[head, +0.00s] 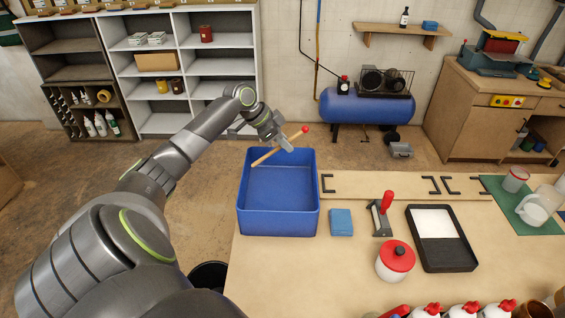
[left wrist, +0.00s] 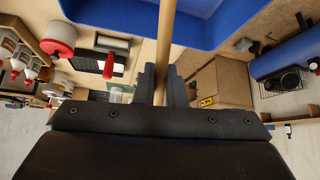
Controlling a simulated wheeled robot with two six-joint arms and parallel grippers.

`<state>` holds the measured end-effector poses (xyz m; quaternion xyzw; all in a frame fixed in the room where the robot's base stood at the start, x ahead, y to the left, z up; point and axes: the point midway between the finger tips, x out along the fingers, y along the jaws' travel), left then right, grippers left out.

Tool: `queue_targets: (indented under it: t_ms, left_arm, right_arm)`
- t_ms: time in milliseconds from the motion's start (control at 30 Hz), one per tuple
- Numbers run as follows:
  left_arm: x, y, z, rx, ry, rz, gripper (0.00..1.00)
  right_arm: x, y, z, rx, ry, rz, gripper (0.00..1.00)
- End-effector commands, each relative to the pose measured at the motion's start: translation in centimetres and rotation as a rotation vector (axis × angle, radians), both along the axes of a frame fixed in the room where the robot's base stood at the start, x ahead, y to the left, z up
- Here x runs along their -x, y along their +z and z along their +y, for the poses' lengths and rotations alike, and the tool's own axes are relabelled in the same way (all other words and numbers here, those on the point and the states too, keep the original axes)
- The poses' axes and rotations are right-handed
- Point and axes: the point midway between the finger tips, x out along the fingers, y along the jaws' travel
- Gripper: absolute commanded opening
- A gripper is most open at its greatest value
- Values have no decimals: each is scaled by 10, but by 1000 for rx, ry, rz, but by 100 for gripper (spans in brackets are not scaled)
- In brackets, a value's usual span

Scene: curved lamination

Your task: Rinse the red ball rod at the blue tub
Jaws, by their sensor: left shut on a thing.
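My left gripper (head: 284,143) is shut on the wooden rod with the red ball end (head: 305,129). It holds the rod above the far edge of the blue tub (head: 241,205). The rod is tilted, with the red ball up at the right and the plain end (head: 257,163) low at the left, over the tub's far left part. In the left wrist view the rod (left wrist: 167,35) runs up from between the fingers (left wrist: 162,88), and the blue tub (left wrist: 225,20) is behind it. My right gripper is not in view.
A blue sponge (head: 341,222) lies right of the tub. Several red-capped bottles stand at the near edge. A blue compressor (head: 367,108) stands behind the table.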

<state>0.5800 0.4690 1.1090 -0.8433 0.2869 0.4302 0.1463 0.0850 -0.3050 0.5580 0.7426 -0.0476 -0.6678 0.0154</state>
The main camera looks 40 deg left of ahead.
Motion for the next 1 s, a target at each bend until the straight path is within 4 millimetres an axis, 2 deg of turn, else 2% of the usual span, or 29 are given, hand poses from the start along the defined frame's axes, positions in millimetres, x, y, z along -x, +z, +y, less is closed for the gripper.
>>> queue_targets:
  t_ms: [567,1000]
  left_arm:
    - [0,1,0,0,0,0,0]
    - [0,40,0,0,0,0,0]
  right_arm:
    - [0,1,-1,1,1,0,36]
    - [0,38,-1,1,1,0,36]
